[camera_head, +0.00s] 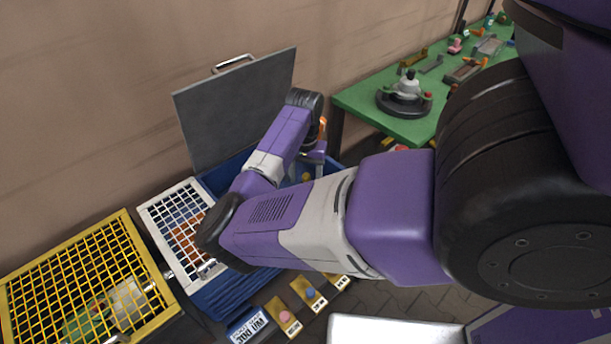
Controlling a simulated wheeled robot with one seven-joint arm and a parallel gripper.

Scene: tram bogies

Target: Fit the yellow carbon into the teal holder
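My arm crosses the middle of the view, and its wrist bends down over a blue open-topped bin (222,180). My gripper (314,158) is partly in view at the wrist's lower end, at the bin's far right side. Its fingers are too small and covered to tell open from shut. A small yellowish thing (306,177) shows below it inside the bin; I cannot tell if it is the yellow carbon. I cannot make out a teal holder; my arm hides much of the bin's inside.
A grey lid (235,110) stands raised behind the bin. A white grid (165,212) and a yellow mesh cage (75,262) are at left. Yellow button boxes (308,293) line the bin's front. A green table (365,97) with several parts stands at back right.

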